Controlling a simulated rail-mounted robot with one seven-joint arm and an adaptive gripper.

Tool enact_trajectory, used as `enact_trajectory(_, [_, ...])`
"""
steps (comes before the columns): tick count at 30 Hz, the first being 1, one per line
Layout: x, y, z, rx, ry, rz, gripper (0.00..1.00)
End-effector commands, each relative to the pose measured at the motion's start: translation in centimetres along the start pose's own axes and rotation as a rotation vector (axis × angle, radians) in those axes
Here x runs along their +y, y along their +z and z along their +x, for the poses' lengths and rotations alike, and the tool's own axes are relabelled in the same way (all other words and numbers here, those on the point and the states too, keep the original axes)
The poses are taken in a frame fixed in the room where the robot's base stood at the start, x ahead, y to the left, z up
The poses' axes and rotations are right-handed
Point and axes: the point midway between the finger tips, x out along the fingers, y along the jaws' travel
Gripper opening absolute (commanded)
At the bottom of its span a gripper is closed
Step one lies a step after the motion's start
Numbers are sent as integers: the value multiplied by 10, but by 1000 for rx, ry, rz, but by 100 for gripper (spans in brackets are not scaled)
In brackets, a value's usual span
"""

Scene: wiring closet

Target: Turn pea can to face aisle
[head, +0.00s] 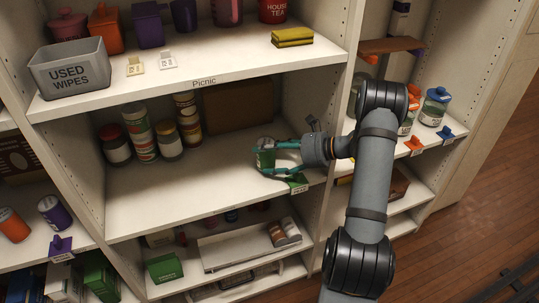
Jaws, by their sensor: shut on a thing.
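The pea can (265,160) looks like a small green and pale can standing near the right front of the middle shelf (190,207). My gripper (271,158) reaches in from the right and is shut on the can, with its teal fingers on either side. The fingers and wrist hide much of the can, so I cannot tell which way its label faces.
Several jars and stacked cans (140,134) stand at the left back of this shelf. A brown board (238,105) leans at the back. An upright divider (335,110) is close to my wrist. The shelf's middle is clear. A grey wipes bin (70,75) sits above.

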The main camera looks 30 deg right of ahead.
Motion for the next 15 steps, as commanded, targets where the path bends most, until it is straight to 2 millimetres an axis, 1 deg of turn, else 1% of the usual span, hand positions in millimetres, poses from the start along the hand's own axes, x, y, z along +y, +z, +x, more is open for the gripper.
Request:
enact_trajectory(3, [0,-4,2,-2,-1,0,28])
enact_trajectory(12, [0,-4,2,-2,-1,0,28])
enact_trajectory(13, [0,-4,2,-2,-1,-1,66])
enact_trajectory(15, [0,-4,2,-2,-1,-1,70])
